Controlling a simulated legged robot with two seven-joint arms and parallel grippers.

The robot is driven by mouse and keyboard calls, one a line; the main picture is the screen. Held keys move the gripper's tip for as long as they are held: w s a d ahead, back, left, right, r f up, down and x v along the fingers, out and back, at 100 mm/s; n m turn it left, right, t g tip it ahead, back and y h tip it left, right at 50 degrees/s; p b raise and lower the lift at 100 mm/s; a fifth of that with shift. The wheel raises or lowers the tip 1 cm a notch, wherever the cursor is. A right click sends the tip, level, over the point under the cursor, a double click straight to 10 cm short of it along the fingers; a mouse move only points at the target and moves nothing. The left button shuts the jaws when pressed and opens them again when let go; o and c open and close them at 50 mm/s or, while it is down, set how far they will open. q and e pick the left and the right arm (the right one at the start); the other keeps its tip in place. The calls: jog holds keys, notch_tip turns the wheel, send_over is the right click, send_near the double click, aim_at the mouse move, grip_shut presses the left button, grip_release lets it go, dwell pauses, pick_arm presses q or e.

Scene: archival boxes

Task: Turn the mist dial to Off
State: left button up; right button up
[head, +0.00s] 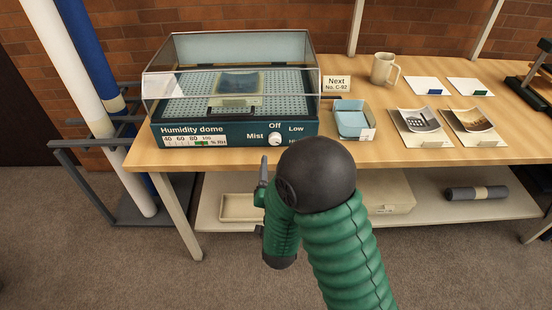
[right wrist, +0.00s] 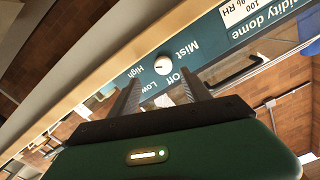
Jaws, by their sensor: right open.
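The mist dial (head: 275,140) is a small white knob on the dark teal front panel of the humidity dome (head: 175,137). "Off" is printed above it, "Low" to its upper right and "High" to its right, partly hidden by my arm. In the right wrist view the dial (right wrist: 162,65) shows upside down, with a small dark mark that seems to face "High". My right gripper (head: 261,195) is open and empty, below and in front of the panel. In the right wrist view its fingers (right wrist: 162,88) point toward the dial, apart from it. My left gripper is out of view.
The dome's clear cover (head: 230,85) is closed over a photograph. A blue tray (head: 352,120), a "Next" sign (head: 336,84), a mug (head: 384,68) and several prints share the wooden table (head: 400,153). A shelf below holds boxes.

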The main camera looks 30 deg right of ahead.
aim_at(275, 143)
jog(key=x, duration=0.8)
jog(key=shift+w+a+r, duration=0.15)
jog(key=shift+a, duration=0.2)
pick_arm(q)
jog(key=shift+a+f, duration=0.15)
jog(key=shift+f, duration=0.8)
pick_arm(e)
jog(key=shift+w+d, duration=0.25)
jog(key=shift+d, duration=0.15)
jog(key=shift+a, duration=0.15)
jog(key=c, duration=0.5)
grip_shut()
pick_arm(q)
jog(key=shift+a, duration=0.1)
